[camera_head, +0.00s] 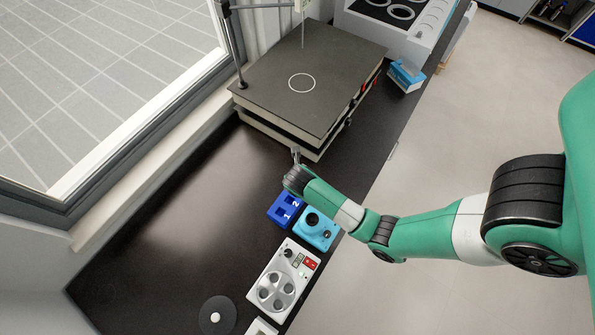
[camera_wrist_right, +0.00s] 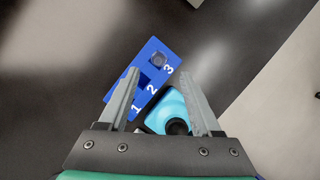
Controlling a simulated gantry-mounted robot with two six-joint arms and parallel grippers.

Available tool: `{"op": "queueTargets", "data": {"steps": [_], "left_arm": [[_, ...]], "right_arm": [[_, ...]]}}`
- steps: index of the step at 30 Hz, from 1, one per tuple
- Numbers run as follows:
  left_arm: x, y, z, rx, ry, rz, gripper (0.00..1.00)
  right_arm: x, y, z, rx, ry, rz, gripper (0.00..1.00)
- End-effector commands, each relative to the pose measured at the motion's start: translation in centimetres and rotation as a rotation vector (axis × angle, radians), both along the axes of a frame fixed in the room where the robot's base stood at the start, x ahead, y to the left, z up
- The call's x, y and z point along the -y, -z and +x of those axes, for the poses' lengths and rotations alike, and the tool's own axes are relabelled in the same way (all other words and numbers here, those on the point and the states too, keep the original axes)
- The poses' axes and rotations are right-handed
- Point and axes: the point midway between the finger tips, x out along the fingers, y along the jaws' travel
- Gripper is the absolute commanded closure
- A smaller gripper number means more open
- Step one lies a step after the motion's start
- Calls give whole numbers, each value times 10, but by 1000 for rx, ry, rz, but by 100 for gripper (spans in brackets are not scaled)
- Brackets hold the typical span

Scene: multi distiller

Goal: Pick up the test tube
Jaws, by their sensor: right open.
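A blue rack (camera_head: 286,209) with numbered places stands on the dark bench; in the right wrist view (camera_wrist_right: 160,82) the numbers 1, 2 and 3 show. A small round greyish top (camera_wrist_right: 158,60) shows at place 3; it may be the test tube, but I cannot tell for sure. The openings by 1 and 2 look dark and empty. My right gripper (camera_head: 296,155) is open above the bench, just beyond the rack in the head view. In the wrist view its open fingers (camera_wrist_right: 160,75) point over the rack, with nothing held. My left gripper is not in view.
A teal device (camera_head: 318,230) with a dark round opening stands right beside the rack. Nearer are a white device with round wells (camera_head: 277,288) and a dark disc (camera_head: 217,315). A large flat-topped plate unit (camera_head: 270,85) stands behind. The bench left of the rack is clear.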

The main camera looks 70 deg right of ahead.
Motion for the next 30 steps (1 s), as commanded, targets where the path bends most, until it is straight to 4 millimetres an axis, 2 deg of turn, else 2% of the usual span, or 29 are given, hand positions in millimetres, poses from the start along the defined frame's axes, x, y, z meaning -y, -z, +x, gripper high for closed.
{"op": "queueTargets", "data": {"steps": [1, 6, 14, 21, 30], "left_arm": [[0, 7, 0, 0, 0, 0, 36], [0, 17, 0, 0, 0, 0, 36], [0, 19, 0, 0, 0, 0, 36], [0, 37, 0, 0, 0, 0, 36], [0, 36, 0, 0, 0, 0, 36]], "right_arm": [[4, 13, 1, -3, 2, 0, 35], [14, 41, 5, -1, 0, 0, 35], [18, 51, 7, 1, -1, -1, 35], [29, 90, 11, 1, 0, -1, 35], [32, 94, 12, 3, -1, -1, 35]]}}
